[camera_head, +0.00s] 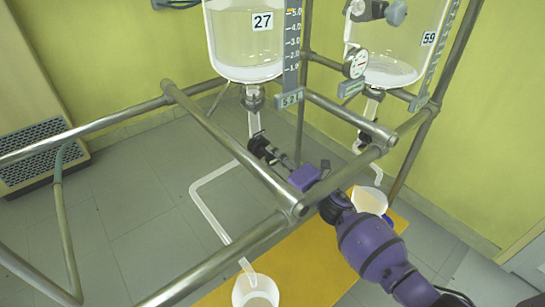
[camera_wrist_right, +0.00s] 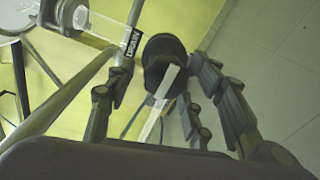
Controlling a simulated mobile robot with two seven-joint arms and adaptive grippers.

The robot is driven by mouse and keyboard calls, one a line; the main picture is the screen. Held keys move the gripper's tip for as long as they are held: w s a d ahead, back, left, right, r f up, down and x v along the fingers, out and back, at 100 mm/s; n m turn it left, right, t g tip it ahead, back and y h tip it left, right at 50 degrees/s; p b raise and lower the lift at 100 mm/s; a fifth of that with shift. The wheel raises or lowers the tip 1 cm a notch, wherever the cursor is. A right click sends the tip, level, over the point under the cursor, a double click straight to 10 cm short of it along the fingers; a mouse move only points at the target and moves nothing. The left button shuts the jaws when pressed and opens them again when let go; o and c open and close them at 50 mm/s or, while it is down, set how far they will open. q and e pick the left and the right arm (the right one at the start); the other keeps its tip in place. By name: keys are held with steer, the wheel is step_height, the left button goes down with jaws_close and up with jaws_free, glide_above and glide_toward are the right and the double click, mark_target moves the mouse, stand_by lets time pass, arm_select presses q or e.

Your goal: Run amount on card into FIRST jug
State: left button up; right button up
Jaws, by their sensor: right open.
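Glass reactor 27 (camera_head: 240,40) holds clear liquid and has a graduated scale (camera_head: 291,50) beside it. Its outlet (camera_head: 252,98) leads into a bent clear tube (camera_head: 206,213), whose end is over a white jug (camera_head: 240,292) at the bottom edge. A second white jug (camera_head: 368,202) stands below reactor 59 (camera_head: 400,40). I cannot tell which jug is FIRST. My right gripper (camera_head: 262,147) is at the outlet line under reactor 27. In the wrist view its open fingers are around or beside a dark round knob (camera_wrist_right: 165,50) with a pale bar; contact is unclear. No readable card shows.
Metal frame rails (camera_head: 235,150) cross in front of the reactors, and my right arm passes over one. A pressure gauge (camera_head: 355,63) sits beside reactor 59. The jugs stand at an orange surface (camera_head: 310,265). Grey floor (camera_head: 130,220) is clear at left.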

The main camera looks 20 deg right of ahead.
steer(key=v, duration=1)
steer(key=shift+s, duration=0.25)
steer(key=shift+r, duration=0.15)
